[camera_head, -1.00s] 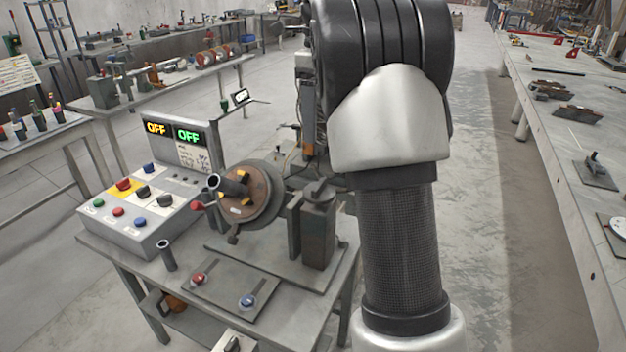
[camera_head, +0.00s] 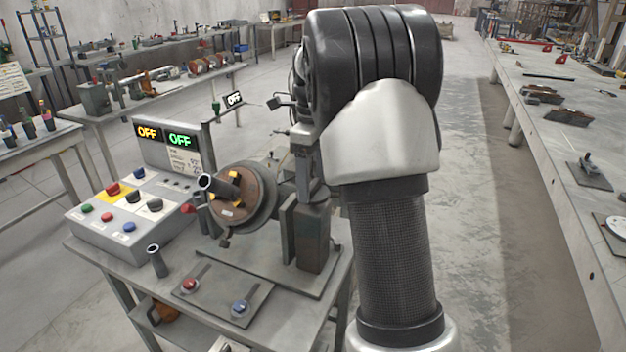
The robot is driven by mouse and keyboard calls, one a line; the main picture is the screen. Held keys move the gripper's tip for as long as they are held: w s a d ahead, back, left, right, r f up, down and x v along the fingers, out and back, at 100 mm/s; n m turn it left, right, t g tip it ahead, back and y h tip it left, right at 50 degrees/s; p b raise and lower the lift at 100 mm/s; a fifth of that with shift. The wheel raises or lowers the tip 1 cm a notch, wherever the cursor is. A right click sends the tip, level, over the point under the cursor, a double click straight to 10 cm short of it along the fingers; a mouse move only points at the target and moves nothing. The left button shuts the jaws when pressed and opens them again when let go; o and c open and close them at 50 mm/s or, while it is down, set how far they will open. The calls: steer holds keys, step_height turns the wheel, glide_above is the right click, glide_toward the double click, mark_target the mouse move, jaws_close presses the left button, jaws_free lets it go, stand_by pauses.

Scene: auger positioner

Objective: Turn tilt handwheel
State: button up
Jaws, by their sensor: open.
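The positioner stands on a grey metal table, its round brown faceplate (camera_head: 232,203) facing left toward the control box. A dark upright block (camera_head: 314,238) stands at its right on the base plate. A small red knob (camera_head: 187,209) shows just left of the faceplate; I cannot tell whether it belongs to the tilt handwheel. No handwheel can be made out clearly. My arm fills the middle of the view and covers what lies behind the positioner. Part of my wrist shows at the arm's left edge, above the block. My gripper's fingers are hidden.
A control box (camera_head: 128,222) with coloured buttons and two "OFF" displays (camera_head: 163,137) stands left on the table. A long workbench (camera_head: 560,145) runs along the right. Open floor lies between.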

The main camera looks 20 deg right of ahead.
steer(key=shift+c, duration=0.2)
steer(key=c, duration=1)
steer(key=shift+r+n+p, duration=0.1)
steer(key=shift+n+p, duration=0.2)
